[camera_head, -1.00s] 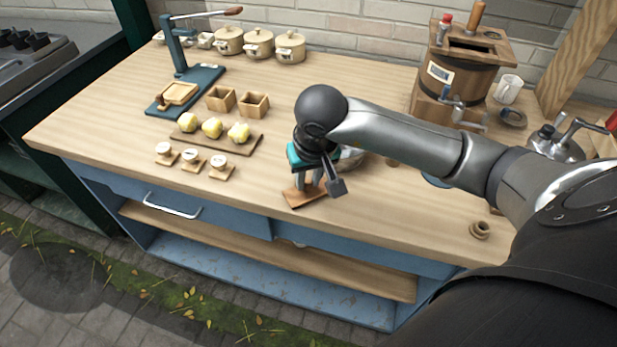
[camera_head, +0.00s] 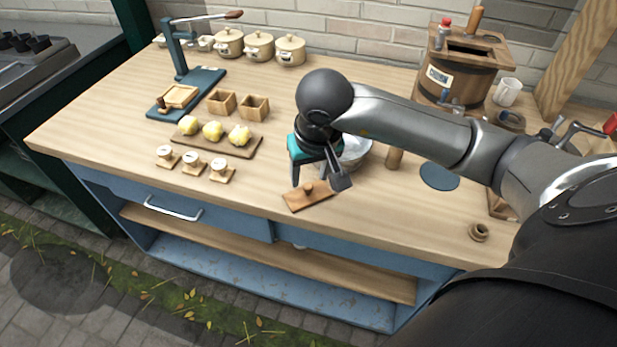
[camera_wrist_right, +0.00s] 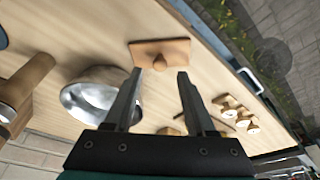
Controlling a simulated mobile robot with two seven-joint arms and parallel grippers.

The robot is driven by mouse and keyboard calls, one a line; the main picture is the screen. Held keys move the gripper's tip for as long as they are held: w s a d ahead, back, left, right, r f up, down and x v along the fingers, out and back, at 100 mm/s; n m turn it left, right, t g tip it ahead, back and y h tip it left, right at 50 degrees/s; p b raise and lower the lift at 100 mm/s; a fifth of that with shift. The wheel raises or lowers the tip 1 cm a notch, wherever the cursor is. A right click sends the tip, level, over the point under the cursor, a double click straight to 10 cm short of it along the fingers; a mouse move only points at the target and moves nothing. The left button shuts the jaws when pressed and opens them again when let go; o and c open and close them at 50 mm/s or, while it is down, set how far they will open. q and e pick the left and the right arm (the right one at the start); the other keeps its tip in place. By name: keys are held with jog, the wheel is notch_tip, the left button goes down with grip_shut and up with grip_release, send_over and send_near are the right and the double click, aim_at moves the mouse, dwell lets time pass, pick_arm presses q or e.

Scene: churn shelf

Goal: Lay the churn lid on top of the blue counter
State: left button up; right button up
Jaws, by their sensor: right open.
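The churn lid (camera_head: 312,196), a flat brown wooden rectangle with a small knob, lies flat on the wooden top of the blue counter (camera_head: 225,212) near its front edge. It also shows whole in the right wrist view (camera_wrist_right: 175,50), knob facing up. My right gripper (camera_head: 318,182) is open and empty just above the lid, apart from it. In the right wrist view its two fingers (camera_wrist_right: 159,74) point toward the lid with a clear gap between them. My left gripper is in neither view.
A metal bowl (camera_head: 356,153) stands close behind my right gripper. The wooden churn (camera_head: 462,75) is at the back right. A board with yellow lumps (camera_head: 212,131) and small stamps (camera_head: 191,164) are to the left.

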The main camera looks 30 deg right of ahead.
jog(key=p+v, duration=0.1)
jog(key=v, duration=0.7)
jog(key=shift+r, duration=0.25)
jog(key=shift+s, duration=0.15)
